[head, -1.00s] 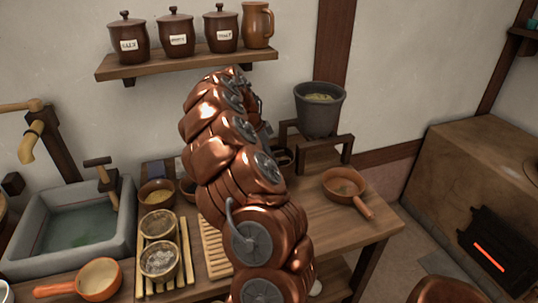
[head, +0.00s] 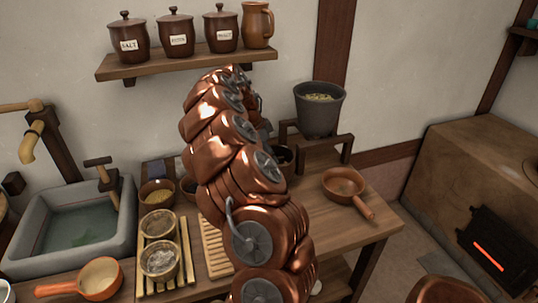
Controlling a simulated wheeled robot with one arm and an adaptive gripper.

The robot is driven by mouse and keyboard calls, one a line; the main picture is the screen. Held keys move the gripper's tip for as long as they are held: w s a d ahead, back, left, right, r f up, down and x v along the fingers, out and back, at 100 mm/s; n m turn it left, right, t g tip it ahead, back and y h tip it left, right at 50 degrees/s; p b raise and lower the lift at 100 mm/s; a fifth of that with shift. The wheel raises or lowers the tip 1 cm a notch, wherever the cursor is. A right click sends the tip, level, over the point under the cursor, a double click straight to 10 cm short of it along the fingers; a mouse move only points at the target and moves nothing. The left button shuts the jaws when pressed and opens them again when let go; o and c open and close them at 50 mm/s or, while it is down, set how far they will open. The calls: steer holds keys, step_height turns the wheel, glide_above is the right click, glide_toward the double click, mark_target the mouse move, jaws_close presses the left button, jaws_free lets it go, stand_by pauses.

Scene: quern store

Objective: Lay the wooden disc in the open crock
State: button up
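No wooden disc can be made out; my copper-coloured arm covers the middle of the view. A dark grey open pot (head: 319,112) with pale grainy contents stands on a wooden stand right of my arm; I cannot tell whether it is the crock meant. Another dark round vessel (head: 286,157) is partly hidden behind my arm, beside the stand's foot. My gripper (head: 264,129) is almost wholly hidden behind my arm, with only a small grey part showing at its right edge. Its fingers and anything between them cannot be seen.
Lidded brown jars (head: 176,34) and a jug (head: 257,25) stand on a wall shelf (head: 190,63) above. A stone sink (head: 75,232) is at left. Bowls (head: 160,262) on a slatted rack and an orange-brown pan (head: 345,185) occupy the worktop (head: 330,222). Its right front is clear.

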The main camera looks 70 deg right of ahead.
steer(key=b+v, duration=0.1)
steer(key=v, duration=1.1)
steer(key=shift+a, duration=0.1)
steer(key=w+a+r+n+t, duration=0.2)
steer(key=a+n, duration=1)
steer(key=a, duration=1.8)
steer(key=s+a+f+n+y, duration=0.1)
steer(key=s+a+f+n, duration=0.2)
steer(key=a, duration=0.4)
steer(key=s+a+f+n+y, duration=0.1)
steer(key=s+a+f+n, duration=0.3)
steer(key=a+n, duration=0.3)
steer(key=s+a+f+n, duration=0.3)
steer(key=s+a+n, duration=0.2)
steer(key=a, duration=0.3)
steer(key=shift+s+a+f+n+g+y, duration=0.15)
steer(key=shift+s+a+n+g+y, duration=0.2)
steer(key=shift+s, duration=0.25)
steer(key=shift+d, duration=0.1)
